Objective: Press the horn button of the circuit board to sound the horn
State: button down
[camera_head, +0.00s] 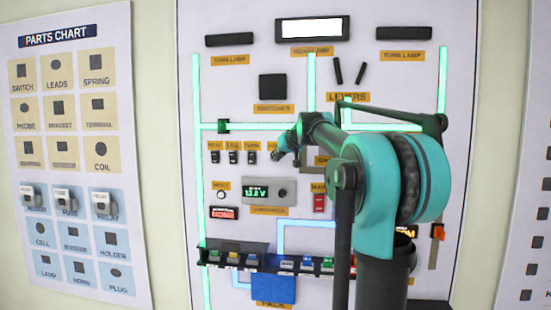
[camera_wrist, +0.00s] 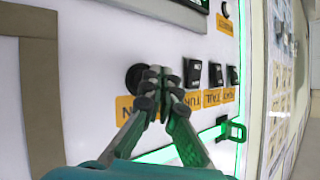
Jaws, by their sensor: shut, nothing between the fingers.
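The circuit board (camera_head: 240,105) is a tall white panel with orange labels and glowing green lines. The horn button (camera_wrist: 135,76) is a round black knob in the wrist view, above an orange label (camera_wrist: 124,108). My gripper (camera_wrist: 156,78) is shut and empty, its fingertips in front of the button's right part and partly covering it. I cannot tell whether they touch it. In the head view my gripper (camera_head: 279,156) is at the right end of the row of switches, where my arm hides the button and most of its label.
Three black rocker switches (camera_head: 233,157) sit left of my gripper; in the wrist view one (camera_wrist: 193,73) is close right of the fingertips. A meter (camera_head: 268,192) and a shelf of coloured parts (camera_head: 235,256) are lower.

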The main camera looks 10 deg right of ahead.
jog(key=shift+s+a, duration=0.25)
jog(key=shift+s, duration=0.55)
jog(key=shift+s+a, duration=0.25)
jog(key=shift+s, duration=0.5)
jog(key=shift+s+a, duration=0.25)
jog(key=shift+s, duration=0.55)
jog(key=s+f+g, duration=0.1)
jog(key=s+f, duration=0.4)
jog(key=f, duration=0.4)
jog(key=s+f+g+h, duration=0.1)
jog(key=s+f+g, duration=0.1)
jog(key=s+f, duration=0.55)
jog(key=s+f+g, duration=0.1)
jog(key=s+f, duration=0.2)
jog(key=f, duration=0.8)
jog(key=s+d+f+g+h, duration=0.1)
jog(key=s+d+f, duration=0.1)
jog(key=s+f, duration=0.8)
jog(key=s+d+f+m+g+h, duration=0.1)
jog(key=s+d+f+g+h, duration=0.1)
jog(key=s+f, duration=0.9)
jog(key=s, duration=0.3)
jog(key=c, duration=2.3)
grip_release()
